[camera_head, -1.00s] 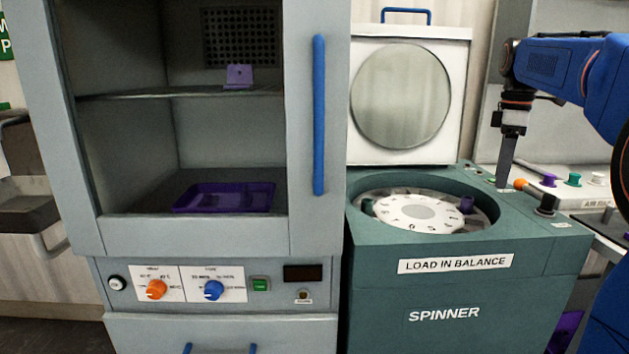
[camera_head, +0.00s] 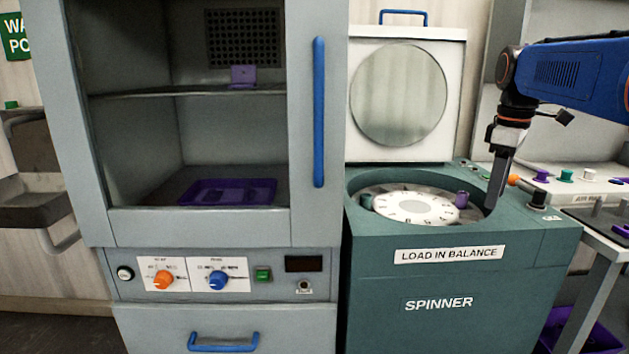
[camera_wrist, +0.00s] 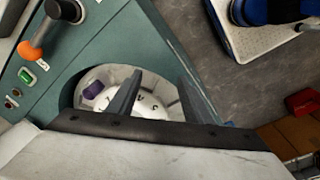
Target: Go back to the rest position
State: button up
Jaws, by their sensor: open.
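My gripper (camera_head: 494,187) hangs pointing down over the right rim of the green spinner (camera_head: 460,280), whose lid (camera_head: 452,95) stands open. In the wrist view my gripper (camera_wrist: 158,88) shows two dark fingers apart, with nothing between them but the spinner bowl behind. The white numbered rotor (camera_head: 415,207) sits in the bowl. A purple piece (camera_head: 462,199) stands at the rotor's right side, and it also shows in the wrist view (camera_wrist: 93,90).
Left is a grey cabinet with a blue handle (camera_head: 319,112), a purple tray (camera_head: 228,191) and a purple piece (camera_head: 243,75) on its shelf. Right is a bench with a white knob panel (camera_head: 580,182). A purple bin (camera_head: 602,340) is below. The wrist view shows a red box (camera_wrist: 302,102).

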jog(key=s+a+f+m+t, duration=0.2)
jog(key=s+a+f+m, duration=0.2)
jog(key=s+f, duration=0.7)
jog(key=s+a+f+m+t, duration=0.1)
jog(key=s+a+f+m, duration=0.4)
jog(key=s+f, duration=0.7)
jog(key=shift+s+a+t, duration=0.4)
jog(key=shift+s+a, duration=0.45)
jog(key=shift+a, duration=0.25)
jog(key=shift+r, duration=0.1)
jog(key=shift+c, duration=0.4)
jog(key=c, duration=0.4)
jog(key=shift+o, duration=0.2)
